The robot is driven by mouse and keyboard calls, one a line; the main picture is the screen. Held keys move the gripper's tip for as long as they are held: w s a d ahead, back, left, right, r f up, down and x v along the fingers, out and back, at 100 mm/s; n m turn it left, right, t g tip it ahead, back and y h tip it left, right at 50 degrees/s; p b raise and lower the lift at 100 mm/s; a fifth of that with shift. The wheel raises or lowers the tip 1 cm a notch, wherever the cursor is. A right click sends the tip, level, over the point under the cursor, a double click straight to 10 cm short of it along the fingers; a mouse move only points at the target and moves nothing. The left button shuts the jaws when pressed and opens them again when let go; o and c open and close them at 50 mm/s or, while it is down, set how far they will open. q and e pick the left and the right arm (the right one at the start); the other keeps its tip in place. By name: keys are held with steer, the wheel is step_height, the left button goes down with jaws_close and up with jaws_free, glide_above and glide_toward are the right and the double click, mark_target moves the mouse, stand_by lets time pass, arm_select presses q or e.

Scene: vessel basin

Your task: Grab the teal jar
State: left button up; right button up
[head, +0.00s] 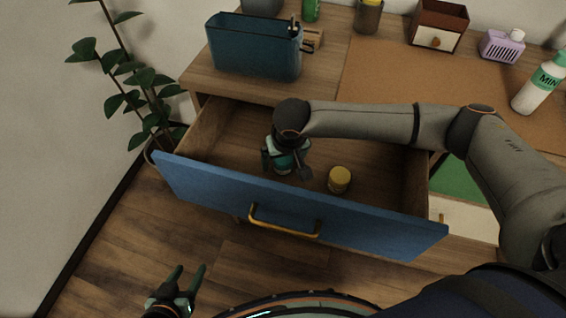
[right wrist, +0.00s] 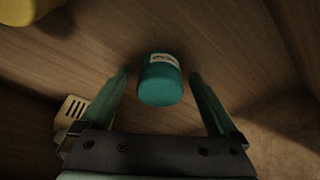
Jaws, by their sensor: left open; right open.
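The teal jar (right wrist: 160,82) with a white label lies in the open drawer (head: 233,120) and shows in the right wrist view, between and slightly ahead of the two fingers. In the head view I cannot make it out apart from my right gripper and arm above it. My right gripper (head: 286,168) is open and reaches down into the drawer; its fingers (right wrist: 159,90) stand either side of the jar with gaps visible. My left gripper (head: 190,271) is open and empty, low in front of the drawer over the floor.
A yellow jar (head: 340,180) stands in the drawer to the right of my right gripper. The drawer's blue front (head: 370,222) and side walls bound the space. A beige slotted object (right wrist: 72,110) shows by the left finger. A blue bin (head: 255,52) stands on the desk above.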

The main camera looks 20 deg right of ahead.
steer(key=shift+c, duration=0.4)
jaws_close()
stand_by(0.4)
steer(key=shift+r, duration=0.15)
